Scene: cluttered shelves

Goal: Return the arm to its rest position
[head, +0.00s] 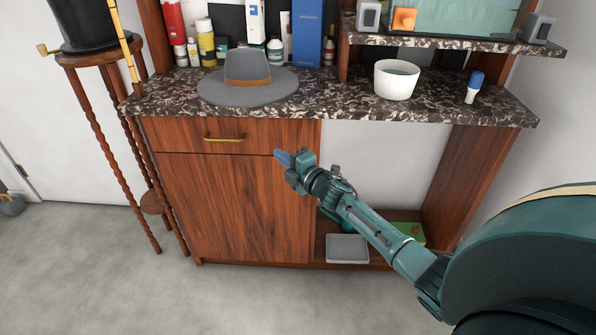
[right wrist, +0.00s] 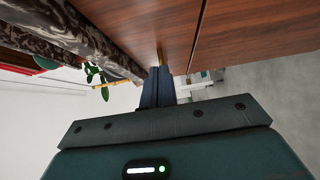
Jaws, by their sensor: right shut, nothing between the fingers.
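My right gripper (head: 280,156) is shut and empty. It is in front of the wooden cabinet, near the right end of the drawer front (head: 240,134), just below the dark stone counter. My right arm reaches in from the lower right of the head view. In the right wrist view the two dark fingers (right wrist: 158,84) are together, with the wooden cabinet front (right wrist: 240,35) beyond them. I cannot tell whether the fingertips touch the wood. The left gripper does not show in either view.
A grey hat (head: 247,88), a white bowl (head: 397,80) and a blue-capped bottle (head: 474,87) stand on the counter (head: 335,105). Bottles and a blue box (head: 307,32) stand behind. A grey tray (head: 347,248) lies low in the open bay. A wooden stand (head: 100,120) is at left. The floor in front is clear.

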